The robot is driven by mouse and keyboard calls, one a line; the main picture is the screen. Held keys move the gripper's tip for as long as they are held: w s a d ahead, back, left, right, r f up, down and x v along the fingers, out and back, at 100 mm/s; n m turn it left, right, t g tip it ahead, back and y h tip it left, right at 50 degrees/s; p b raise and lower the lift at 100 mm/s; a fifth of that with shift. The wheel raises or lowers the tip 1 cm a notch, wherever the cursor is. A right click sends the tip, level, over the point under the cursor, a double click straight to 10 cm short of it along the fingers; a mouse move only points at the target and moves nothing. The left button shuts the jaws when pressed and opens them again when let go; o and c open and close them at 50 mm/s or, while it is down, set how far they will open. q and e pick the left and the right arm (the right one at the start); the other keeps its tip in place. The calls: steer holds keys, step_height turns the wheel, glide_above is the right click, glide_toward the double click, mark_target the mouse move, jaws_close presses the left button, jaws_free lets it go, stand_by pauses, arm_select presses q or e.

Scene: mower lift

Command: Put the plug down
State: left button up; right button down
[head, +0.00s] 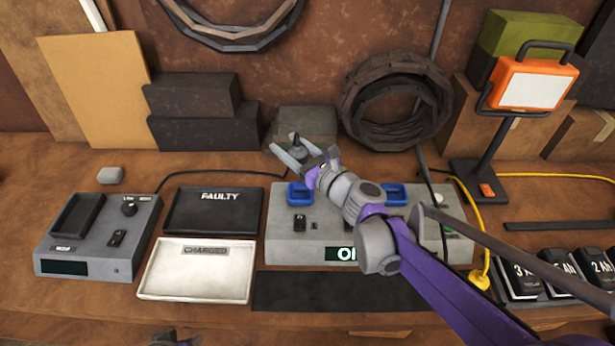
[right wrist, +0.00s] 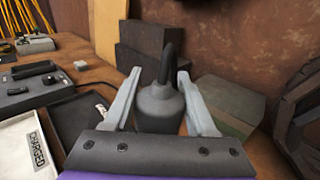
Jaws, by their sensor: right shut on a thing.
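The plug (head: 298,148) is a dark grey, bell-shaped piece with a thin dark stem on top. My right gripper (head: 300,155) is shut on it, one light grey finger on each side. In the right wrist view the plug (right wrist: 160,107) stands roughly upright between the fingers (right wrist: 158,100), with its dark stem bending upward. In the head view it shows behind the grey control unit (head: 283,222) and in front of a grey-green block. Its underside is hidden. Only a small part of my left gripper (head: 170,340) shows at the bottom edge; its fingers are not clear.
A black FAULTY tray (head: 213,225) and a white CHARGED tray (head: 150,290) lie left of the control unit. A charger (head: 75,263) stands further left. The grey-green block (head: 318,122) and a coiled hose (head: 352,105) are behind. A work lamp (head: 500,135) stands at right.

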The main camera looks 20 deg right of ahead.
steer(key=shift+w+d+r, duration=0.1)
steer(key=shift+w+d, duration=0.05)
arm_select(q)
steer(key=shift+w+d+f+b, duration=0.1)
steer(key=shift+w+f+b, duration=0.05)
steer(key=shift+f+b, duration=0.7)
arm_select(e)
steer(key=shift+d+f, duration=0.1)
steer(key=shift+f, duration=4.8)
steer(key=shift+f, duration=0.1)
steer(key=shift+f+b, duration=0.3)
arm_select(q)
steer(key=shift+f, duration=0.25)
arm_select(e)
steer(key=shift+c, duration=1.1)
jaws_free()
steer(key=shift+r, duration=0.1)
